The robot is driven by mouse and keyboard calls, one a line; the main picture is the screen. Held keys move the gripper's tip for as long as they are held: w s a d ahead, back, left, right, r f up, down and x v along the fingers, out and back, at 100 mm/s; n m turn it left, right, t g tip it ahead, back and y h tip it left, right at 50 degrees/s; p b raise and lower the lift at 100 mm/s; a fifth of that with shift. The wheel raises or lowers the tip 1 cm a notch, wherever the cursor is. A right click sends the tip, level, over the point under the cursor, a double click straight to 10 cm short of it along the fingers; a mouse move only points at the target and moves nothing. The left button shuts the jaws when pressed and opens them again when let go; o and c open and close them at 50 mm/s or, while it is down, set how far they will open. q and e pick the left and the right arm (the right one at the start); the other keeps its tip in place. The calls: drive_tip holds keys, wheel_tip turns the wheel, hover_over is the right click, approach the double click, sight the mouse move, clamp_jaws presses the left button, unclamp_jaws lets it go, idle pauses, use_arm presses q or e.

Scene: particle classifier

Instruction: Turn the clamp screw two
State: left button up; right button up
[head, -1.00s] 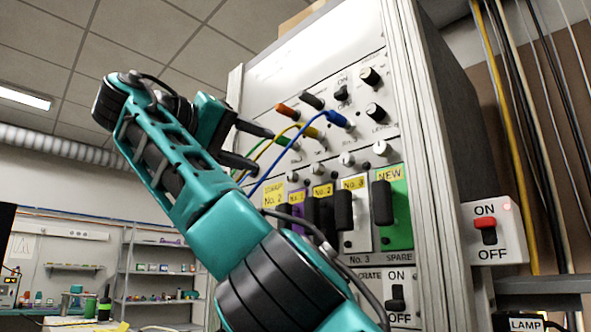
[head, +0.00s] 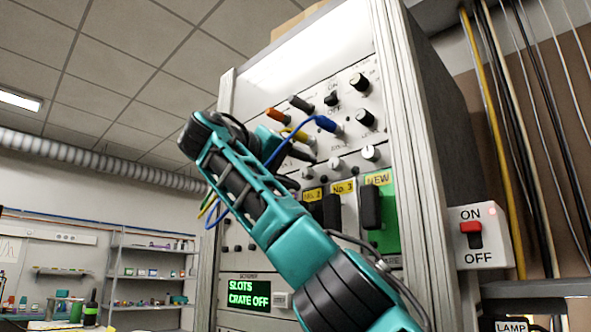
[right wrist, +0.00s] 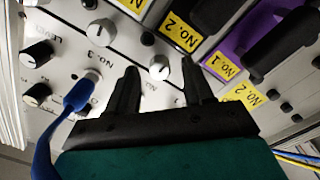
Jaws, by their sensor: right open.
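The rack has a row of small silver clamp screws above its slot modules. Clamp screw two (head: 307,172) sits above the module with the yellow No. 2 label (head: 313,194), partly hidden by my gripper. In the right wrist view the screw (right wrist: 159,67) is a silver knob with a white pointer, lying between the fingertips. My right gripper (head: 304,168) is open, with its fingers (right wrist: 159,70) on either side of the screw. I cannot tell whether they touch it. My left gripper is not in view.
A blue cable (head: 325,122) arches close to my gripper, its plug near the left finger in the wrist view (right wrist: 80,95). Dark module handles (head: 371,207) stick out below the screws. A display (head: 249,292) reads SLOTS CRATE OFF. A red switch (head: 474,234) is on the right.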

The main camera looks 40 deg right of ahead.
drive_tip(key=shift+c, duration=0.4)
clamp_jaws()
